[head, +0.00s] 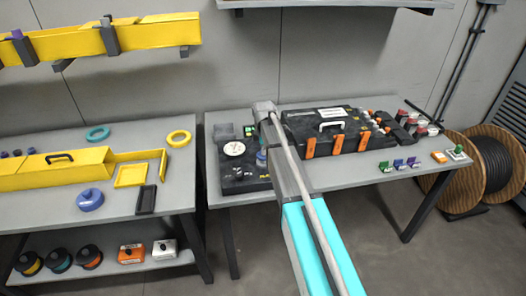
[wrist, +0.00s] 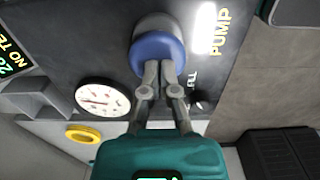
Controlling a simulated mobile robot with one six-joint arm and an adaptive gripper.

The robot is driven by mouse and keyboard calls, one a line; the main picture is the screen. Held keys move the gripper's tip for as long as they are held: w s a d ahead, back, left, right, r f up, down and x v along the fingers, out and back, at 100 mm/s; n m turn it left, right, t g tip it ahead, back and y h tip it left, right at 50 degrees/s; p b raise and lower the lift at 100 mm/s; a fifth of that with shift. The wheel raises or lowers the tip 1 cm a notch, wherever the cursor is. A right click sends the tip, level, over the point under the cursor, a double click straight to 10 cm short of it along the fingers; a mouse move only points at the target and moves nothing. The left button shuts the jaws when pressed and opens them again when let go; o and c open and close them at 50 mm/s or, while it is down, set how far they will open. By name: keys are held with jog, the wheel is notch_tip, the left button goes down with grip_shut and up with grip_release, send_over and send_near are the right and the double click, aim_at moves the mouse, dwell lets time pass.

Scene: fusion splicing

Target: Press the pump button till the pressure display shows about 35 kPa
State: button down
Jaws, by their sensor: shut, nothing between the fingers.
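My gripper (wrist: 162,68) is shut and empty in the wrist view. A dark display with green characters (wrist: 12,52) is cut off at the left edge. In the head view the black panel (head: 230,180) carries the gauge (head: 234,148); my arm hides part of the panel.
A black case with orange latches (head: 327,128) stands right of the panel, with several small coloured parts (head: 398,163) in front. The left table holds yellow trays (head: 131,176), a blue spool (head: 89,199) and rings. A cable reel (head: 490,160) stands at the far right.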

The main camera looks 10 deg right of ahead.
jog(key=shift+f, duration=0.1)
dwell(0.3)
notch_tip(320, 180, down, 3)
jog(key=b, duration=0.3)
jog(key=shift+s, duration=0.1)
jog(key=shift+r, duration=0.4)
notch_tip(320, 180, up, 14)
jog(key=p, duration=1.4)
jog(key=shift+s, duration=0.1)
dwell(1.6)
